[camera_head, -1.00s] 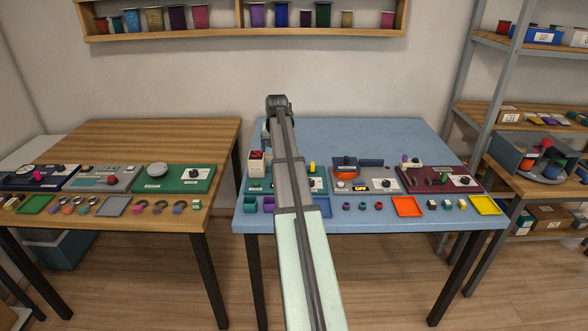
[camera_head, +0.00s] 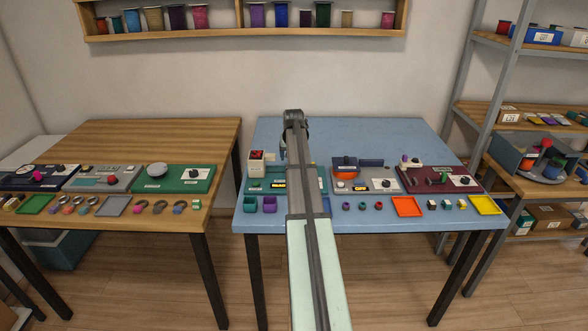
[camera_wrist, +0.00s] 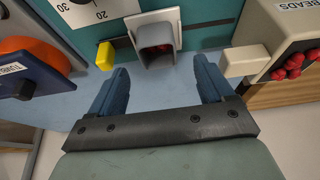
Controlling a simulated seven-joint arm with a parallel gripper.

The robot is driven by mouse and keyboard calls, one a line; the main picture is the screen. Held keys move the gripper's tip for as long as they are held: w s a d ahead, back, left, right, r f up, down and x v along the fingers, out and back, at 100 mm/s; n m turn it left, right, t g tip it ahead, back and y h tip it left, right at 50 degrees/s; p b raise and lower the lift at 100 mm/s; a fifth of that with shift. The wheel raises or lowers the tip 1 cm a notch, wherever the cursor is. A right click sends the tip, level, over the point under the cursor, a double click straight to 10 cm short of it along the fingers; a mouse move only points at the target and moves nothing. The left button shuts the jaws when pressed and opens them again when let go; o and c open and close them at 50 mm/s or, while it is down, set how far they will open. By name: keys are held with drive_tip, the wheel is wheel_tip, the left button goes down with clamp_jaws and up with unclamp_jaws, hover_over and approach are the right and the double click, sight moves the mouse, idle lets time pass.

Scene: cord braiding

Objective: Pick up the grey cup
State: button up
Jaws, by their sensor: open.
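The grey cup (camera_wrist: 157,42) is square-mouthed, with something red inside. In the wrist view it sits in a pale holder against a teal panel, at the top middle. My gripper (camera_wrist: 160,76) is open and empty, its two blue fingers spread to the left and right below the cup in the picture. I see no finger touching it. In the head view my gripper (camera_head: 283,152) shows only partly at the left of my arm, over the teal panel (camera_head: 258,186) on the blue table. The cup is not discernible there, where my arm covers part of the panel.
The white beads box (camera_wrist: 290,48), with red beads, stands right of the cup, its pale spout close to the right finger. A yellow block (camera_wrist: 105,56) lies left of the cup. An orange dome (camera_wrist: 36,50) is farther left. Small containers and trays line the blue table's (camera_head: 380,135) front.

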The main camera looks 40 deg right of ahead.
drive_tip(key=shift+s+x, duration=0.2)
drive_tip(key=shift+x, duration=2.4)
drive_tip(key=shift+f, duration=0.1)
drive_tip(key=shift+c, duration=0.5)
drive_tip(key=c, duration=0.9)
drive_tip(key=shift+c, duration=0.2)
